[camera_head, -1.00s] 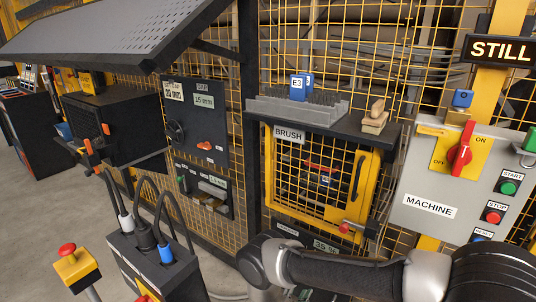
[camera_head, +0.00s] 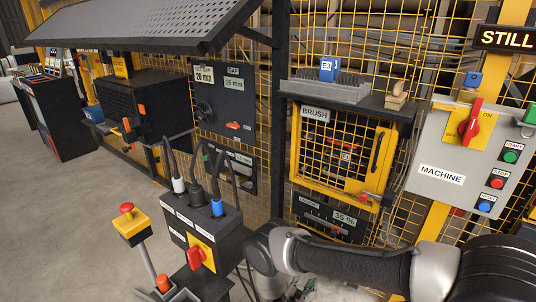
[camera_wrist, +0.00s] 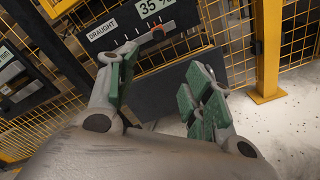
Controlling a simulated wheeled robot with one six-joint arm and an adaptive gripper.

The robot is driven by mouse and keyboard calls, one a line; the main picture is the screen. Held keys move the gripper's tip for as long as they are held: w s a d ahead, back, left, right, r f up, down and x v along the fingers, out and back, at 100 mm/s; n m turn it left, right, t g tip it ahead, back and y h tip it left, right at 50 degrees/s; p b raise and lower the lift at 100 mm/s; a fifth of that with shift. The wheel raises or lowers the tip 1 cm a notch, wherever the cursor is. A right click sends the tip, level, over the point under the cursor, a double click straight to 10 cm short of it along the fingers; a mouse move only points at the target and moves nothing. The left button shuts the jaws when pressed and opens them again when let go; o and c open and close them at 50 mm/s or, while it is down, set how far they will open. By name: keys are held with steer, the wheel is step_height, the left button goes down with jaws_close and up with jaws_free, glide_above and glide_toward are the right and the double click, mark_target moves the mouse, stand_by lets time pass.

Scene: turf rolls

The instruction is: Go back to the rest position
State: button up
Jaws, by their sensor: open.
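My gripper (camera_wrist: 157,90) shows in the wrist view with its two green-padded fingers spread apart and nothing between them. Beyond the fingers is a dark panel marked DRAUGHT (camera_wrist: 135,35) with a 35 % label and a red-tipped slider. In the head view my dark arm crosses the lower right, and the gripper itself is hidden below the picture's edge. The draught panel (camera_head: 335,217) shows there just above my arm, under the yellow mesh door marked BRUSH (camera_head: 340,150), which is shut.
A black cabled box (camera_head: 200,240) and a yellow button post (camera_head: 130,224) stand lower left. Open grey floor (camera_head: 60,220) lies at the left. Yellow mesh fencing runs behind.

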steer(key=s+d+r+g+h, duration=0.35)
steer(key=s+d+g, duration=0.25)
steer(key=d, duration=0.3)
steer(key=s+d+r+m+g+y, duration=0.25)
steer(key=r+m+g, duration=0.4)
steer(key=r, duration=1.15)
steer(key=s+d+r+m+g+y, duration=0.15)
steer(key=r+m+g+y, duration=0.4)
steer(key=r, duration=1.25)
steer(key=s+d+r+m+t+y, duration=0.3)
steer(key=s+r, duration=0.4)
steer(key=r, duration=0.5)
steer(key=s+d+r+m+t+y, duration=0.3)
steer(key=s+d+r+m+t, duration=0.2)
steer(key=r, duration=0.8)
steer(key=shift+s+d+r, duration=0.15)
steer(key=shift+s+d, duration=0.25)
steer(key=shift+s, duration=0.65)
